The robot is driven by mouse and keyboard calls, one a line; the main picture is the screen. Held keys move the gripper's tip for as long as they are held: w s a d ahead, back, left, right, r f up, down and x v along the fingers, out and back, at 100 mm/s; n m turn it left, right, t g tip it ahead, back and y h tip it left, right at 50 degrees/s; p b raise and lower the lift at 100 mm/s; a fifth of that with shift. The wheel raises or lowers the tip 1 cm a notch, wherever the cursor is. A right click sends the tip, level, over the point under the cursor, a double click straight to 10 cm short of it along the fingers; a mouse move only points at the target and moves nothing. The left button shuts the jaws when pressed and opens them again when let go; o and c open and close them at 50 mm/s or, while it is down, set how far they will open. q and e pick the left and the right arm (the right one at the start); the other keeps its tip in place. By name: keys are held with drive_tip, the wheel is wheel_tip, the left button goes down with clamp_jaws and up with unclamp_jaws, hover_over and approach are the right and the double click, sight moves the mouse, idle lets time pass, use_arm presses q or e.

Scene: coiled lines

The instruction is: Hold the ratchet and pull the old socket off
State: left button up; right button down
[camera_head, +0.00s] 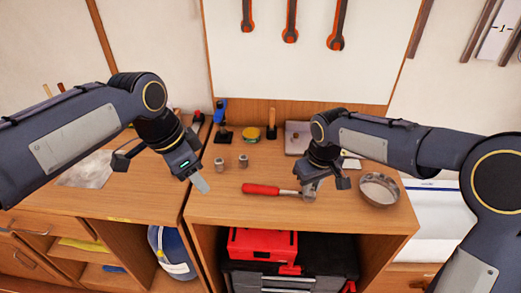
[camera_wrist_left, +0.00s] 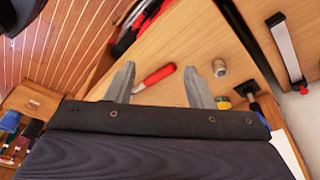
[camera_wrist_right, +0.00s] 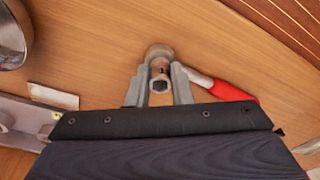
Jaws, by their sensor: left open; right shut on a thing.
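The ratchet lies on the workbench with its red handle (camera_head: 262,189) to the left and its metal head to the right. The head (camera_wrist_right: 159,52) shows in the right wrist view, with a socket (camera_wrist_right: 160,86) on it, its open end facing the camera. My right gripper (camera_head: 310,192) is shut on this socket, one finger on each side. My left gripper (camera_head: 202,184) is open and empty above the bench, left of the handle. The handle (camera_wrist_left: 155,76) appears beyond and between its fingers in the left wrist view. Two loose sockets (camera_head: 219,165) (camera_head: 243,160) stand behind.
A round metal dish (camera_head: 379,189) stands right of my right gripper. A yellow-and-green round item (camera_head: 250,134) and a blue-and-black tool (camera_head: 221,118) are at the back. A red toolbox (camera_head: 262,244) is below the bench. The bench front left of the handle is clear.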

use_arm(q)
drive_tip(key=w+d+m+g+y, duration=0.1)
drive_tip(key=w+d+m, duration=0.3)
drive_tip(key=w+d, duration=0.15)
drive_tip(key=m+y, duration=0.2)
drive_tip(key=m, duration=0.3)
approach(260, 187)
drive_tip(key=shift+n+g, duration=0.3)
drive_tip(key=shift+g, duration=0.1)
drive_tip(key=f, duration=0.8)
drive_tip(key=shift+w+a+f, duration=0.1)
drive_tip(key=shift+w+f, duration=0.15)
drive_tip(key=shift+w, duration=0.1)
clamp_jaws()
